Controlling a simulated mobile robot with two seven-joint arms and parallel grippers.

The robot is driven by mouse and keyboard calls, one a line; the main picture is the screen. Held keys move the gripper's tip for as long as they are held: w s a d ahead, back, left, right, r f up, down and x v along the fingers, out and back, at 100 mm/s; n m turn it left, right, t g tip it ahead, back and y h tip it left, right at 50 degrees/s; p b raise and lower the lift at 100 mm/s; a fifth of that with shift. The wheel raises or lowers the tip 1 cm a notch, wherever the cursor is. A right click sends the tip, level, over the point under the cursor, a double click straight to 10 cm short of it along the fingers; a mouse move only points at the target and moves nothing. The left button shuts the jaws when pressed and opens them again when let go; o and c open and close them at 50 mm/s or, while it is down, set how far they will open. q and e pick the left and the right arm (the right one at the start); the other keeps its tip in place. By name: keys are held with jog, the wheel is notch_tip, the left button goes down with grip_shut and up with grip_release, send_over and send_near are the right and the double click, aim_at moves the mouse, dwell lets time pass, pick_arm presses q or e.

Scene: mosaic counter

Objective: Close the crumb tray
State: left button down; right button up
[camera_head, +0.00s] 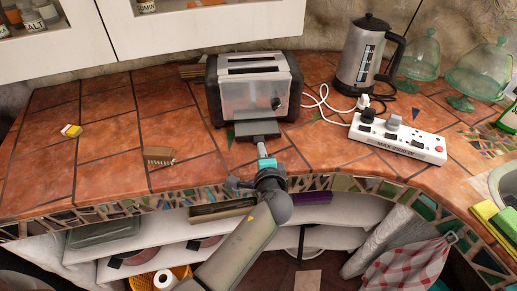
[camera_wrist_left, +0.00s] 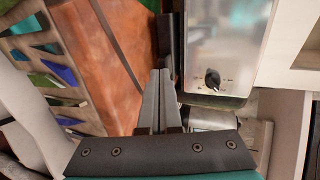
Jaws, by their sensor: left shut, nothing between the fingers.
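The toaster (camera_head: 252,92) stands on the tiled counter, silver with dark sides and a dial on its front. Its dark crumb tray (camera_head: 257,130) sticks out from the bottom of that front. My left gripper (camera_head: 262,150) is shut and empty, just in front of the tray's outer edge. In the left wrist view the closed fingers (camera_wrist_left: 159,80) point at the dark tray (camera_wrist_left: 165,38), with the toaster's front (camera_wrist_left: 222,45) beside it. I cannot tell whether the fingertips touch the tray. My right gripper is not in view.
A white power strip (camera_head: 398,138) with plugs and a kettle (camera_head: 369,57) stand right of the toaster. A brown brush-like item (camera_head: 159,156) and a small yellow and white item (camera_head: 71,131) lie to the left. The counter (camera_head: 110,120) is mostly clear there.

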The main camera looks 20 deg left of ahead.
aim_at(259, 135)
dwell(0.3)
pick_arm(q)
jog(key=w+a, duration=0.1)
jog(key=w, duration=0.1)
jog(key=w+b, duration=0.1)
jog(key=w, duration=0.1)
jog(key=w+a, duration=0.1)
jog(key=w, duration=0.1)
jog(key=shift+a+b, duration=0.3)
jog(key=shift+a+r, duration=0.1)
jog(key=shift+r, duration=0.05)
jog(key=shift+w, duration=0.1)
